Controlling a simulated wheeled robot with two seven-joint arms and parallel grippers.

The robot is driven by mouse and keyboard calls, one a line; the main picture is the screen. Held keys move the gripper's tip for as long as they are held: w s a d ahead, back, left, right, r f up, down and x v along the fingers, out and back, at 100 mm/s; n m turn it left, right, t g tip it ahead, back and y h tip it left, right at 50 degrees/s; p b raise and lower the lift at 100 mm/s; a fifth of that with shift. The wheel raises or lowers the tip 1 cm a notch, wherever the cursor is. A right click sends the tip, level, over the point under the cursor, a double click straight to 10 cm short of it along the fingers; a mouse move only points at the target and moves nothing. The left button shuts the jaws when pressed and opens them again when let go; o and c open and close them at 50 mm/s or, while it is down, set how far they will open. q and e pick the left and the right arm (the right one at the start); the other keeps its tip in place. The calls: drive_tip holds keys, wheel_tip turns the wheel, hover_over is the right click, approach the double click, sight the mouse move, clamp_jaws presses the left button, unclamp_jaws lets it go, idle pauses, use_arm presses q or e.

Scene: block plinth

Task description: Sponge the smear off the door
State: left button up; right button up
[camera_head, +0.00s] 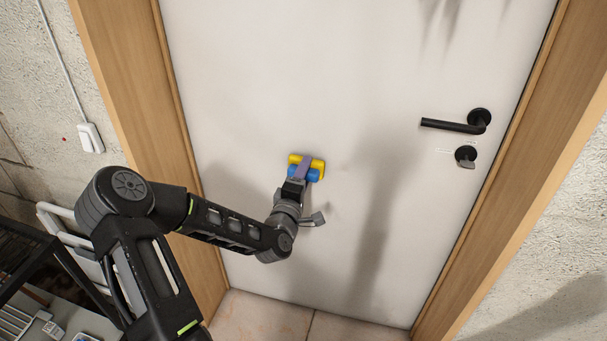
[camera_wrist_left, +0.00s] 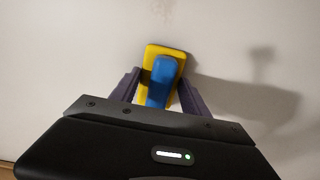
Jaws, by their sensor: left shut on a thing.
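The white door (camera_head: 300,70) fills the middle of the head view. My left gripper (camera_head: 304,174) is shut on a sponge (camera_head: 317,164) with a yellow pad and a blue grip, low on the left half of the door. The left wrist view shows the sponge (camera_wrist_left: 152,52) between the purple fingers of my left gripper (camera_wrist_left: 160,88). Its yellow face is toward the door; I cannot tell whether it touches. A faint brownish mark, possibly the smear (camera_wrist_left: 167,10), shows at the top of the left wrist view. My right gripper is out of view.
A black door handle (camera_head: 455,126) and a lock (camera_head: 466,156) stick out at the door's right. A wooden frame (camera_head: 130,90) borders the door. A white folded rack and a dark shelf (camera_head: 22,258) stand at the lower left. Arm shadows fall on the door.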

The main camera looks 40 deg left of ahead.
sight(321, 173)
use_arm(q)
drive_tip(key=shift+w+d+b, duration=0.1)
drive_tip(key=shift+w+d, duration=0.15)
drive_tip(key=shift+d, duration=0.35)
drive_tip(key=shift+w+d+b, duration=0.1)
drive_tip(key=shift+w+d, duration=0.15)
drive_tip(key=shift+d, duration=0.35)
drive_tip(key=shift+w+d+b, duration=0.1)
drive_tip(key=shift+w+d, duration=0.15)
drive_tip(key=shift+d, duration=0.35)
drive_tip(key=shift+w+d+b, duration=0.15)
drive_tip(key=shift+w+d, duration=0.1)
drive_tip(key=shift+d, duration=0.4)
drive_tip(key=shift+w+d+b, duration=0.15)
drive_tip(key=shift+w+d, duration=0.05)
drive_tip(key=shift+d, duration=0.4)
drive_tip(key=shift+w+d+b, duration=0.15)
drive_tip(key=shift+w+d, duration=0.1)
drive_tip(key=shift+d, duration=0.4)
drive_tip(key=shift+w+d+b, duration=0.3)
drive_tip(key=shift+d, duration=0.65)
drive_tip(key=shift+w+d+b, duration=0.25)
drive_tip(key=shift+w+d, duration=0.05)
drive_tip(key=shift+d, duration=0.65)
